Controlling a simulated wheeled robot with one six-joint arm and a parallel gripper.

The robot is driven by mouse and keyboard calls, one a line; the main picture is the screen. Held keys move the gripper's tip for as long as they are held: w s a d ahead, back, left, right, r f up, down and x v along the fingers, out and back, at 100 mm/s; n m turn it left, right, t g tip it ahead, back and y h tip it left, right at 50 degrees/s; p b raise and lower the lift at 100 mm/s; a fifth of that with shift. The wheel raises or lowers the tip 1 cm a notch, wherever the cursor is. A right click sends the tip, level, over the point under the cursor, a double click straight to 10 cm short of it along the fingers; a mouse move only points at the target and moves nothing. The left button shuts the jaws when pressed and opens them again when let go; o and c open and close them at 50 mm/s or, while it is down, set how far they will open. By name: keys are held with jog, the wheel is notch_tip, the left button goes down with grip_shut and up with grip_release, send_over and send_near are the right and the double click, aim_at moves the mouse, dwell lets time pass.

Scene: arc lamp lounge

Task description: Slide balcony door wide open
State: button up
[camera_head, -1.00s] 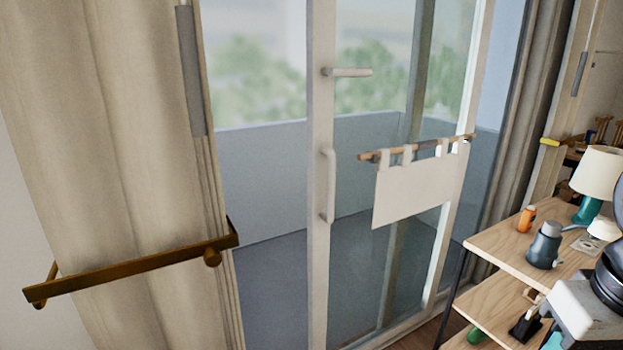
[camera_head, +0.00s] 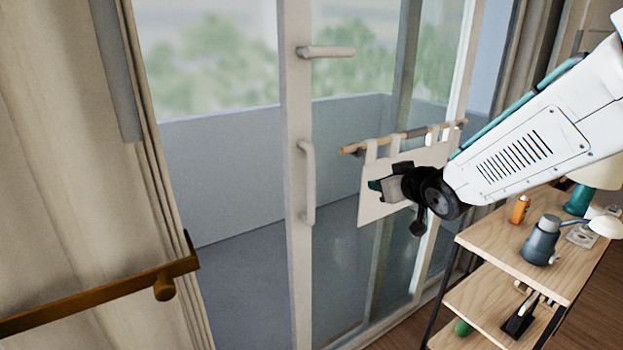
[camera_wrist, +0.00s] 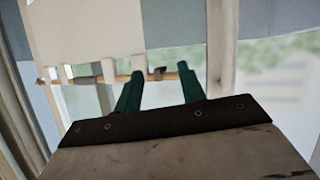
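The glass balcony door (camera_head: 294,250) has a pale frame, with a vertical pull handle (camera_head: 307,185) on its left stile and a horizontal lever (camera_head: 326,52) above. To its left I see the balcony with no clear sign of glass. A white cloth (camera_head: 375,203) hangs by loops from a wooden rod (camera_head: 405,135) across the door. My gripper (camera_head: 376,187) is in front of the cloth, right of the pull handle and apart from it. In the wrist view its two teal fingers (camera_wrist: 159,76) are spread, with nothing visibly held; the rod (camera_wrist: 110,79) shows behind them.
A wooden shelf unit (camera_head: 485,244) stands at right, holding a grey-blue pot (camera_head: 542,241), an orange can (camera_head: 519,209) and a lamp. A beige curtain (camera_head: 60,200) and a bronze rail (camera_head: 100,303) are at left. Free space shows before the pull handle.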

aim_at(314, 180)
jog(key=w+a+f+n+y, duration=0.1)
jog(key=w+a+y, duration=0.1)
jog(key=a, duration=0.3)
jog(key=w+a+f+n+y, duration=0.1)
jog(key=w+a+y, duration=0.2)
jog(key=a, duration=0.3)
jog(key=w+a+f+n+y, duration=0.1)
jog(key=w+a+y, duration=0.1)
jog(key=a, duration=0.4)
jog(key=shift+w+n+y, duration=0.3)
jog(key=shift+w+y, duration=0.1)
jog(key=shift+y, duration=0.3)
grip_shut()
